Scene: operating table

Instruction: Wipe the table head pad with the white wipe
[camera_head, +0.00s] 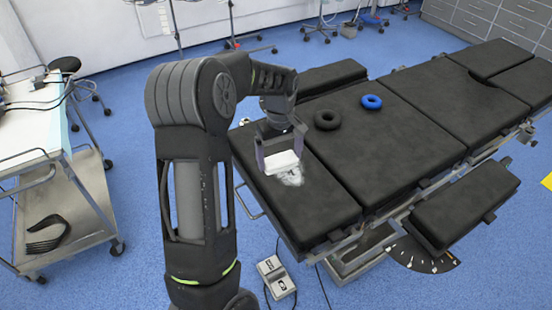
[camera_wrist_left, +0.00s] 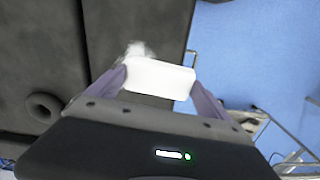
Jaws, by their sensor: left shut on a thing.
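The white wipe (camera_head: 282,161) is a small white block held between the fingers of my left gripper (camera_head: 280,158), over the table head pad. It also shows in the left wrist view (camera_wrist_left: 160,79), between the two fingertips. The black head pad (camera_head: 318,205) is the near left section of the operating table. A pale whitish smudge (camera_head: 291,176) lies on the pad just beside the wipe; it also shows in the left wrist view (camera_wrist_left: 137,50). I cannot tell whether the wipe touches the pad. My right gripper is not in view.
A black ring (camera_head: 327,120) and a blue ring (camera_head: 371,102) lie on the table section beyond the head pad. A padded arm board (camera_head: 463,203) sticks out at the right. A metal trolley (camera_head: 62,190) stands at left. A foot pedal (camera_head: 276,277) is on the floor.

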